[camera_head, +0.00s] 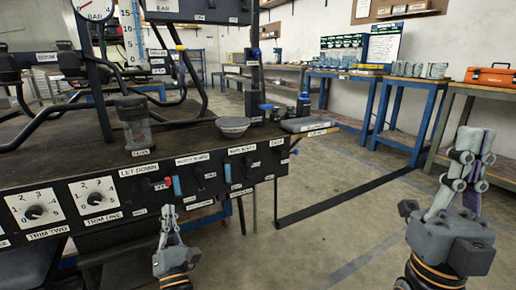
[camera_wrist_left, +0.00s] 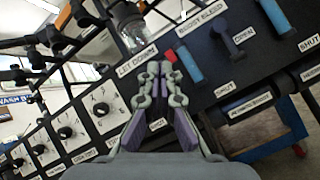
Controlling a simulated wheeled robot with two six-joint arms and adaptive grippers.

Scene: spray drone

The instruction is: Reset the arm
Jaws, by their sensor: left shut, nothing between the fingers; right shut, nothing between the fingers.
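My left gripper (camera_head: 169,212) is shut and empty in front of the control panel (camera_head: 75,232), below the "LET DOWN" label. In the left wrist view its fingertips (camera_wrist_left: 159,68) meet in front of the panel, beside a red-tipped lever (camera_wrist_left: 170,57); I cannot tell whether they touch the panel. My right gripper (camera_head: 474,137) is shut and empty, pointing up over the floor at the right, apart from the panel.
Blue-handled levers (camera_head: 177,187) stick out of the panel. Blue-legged tables (camera_head: 400,110) and an orange toolbox (camera_head: 489,77) stand at the back right. The middle floor (camera_head: 330,200) is mostly clear.

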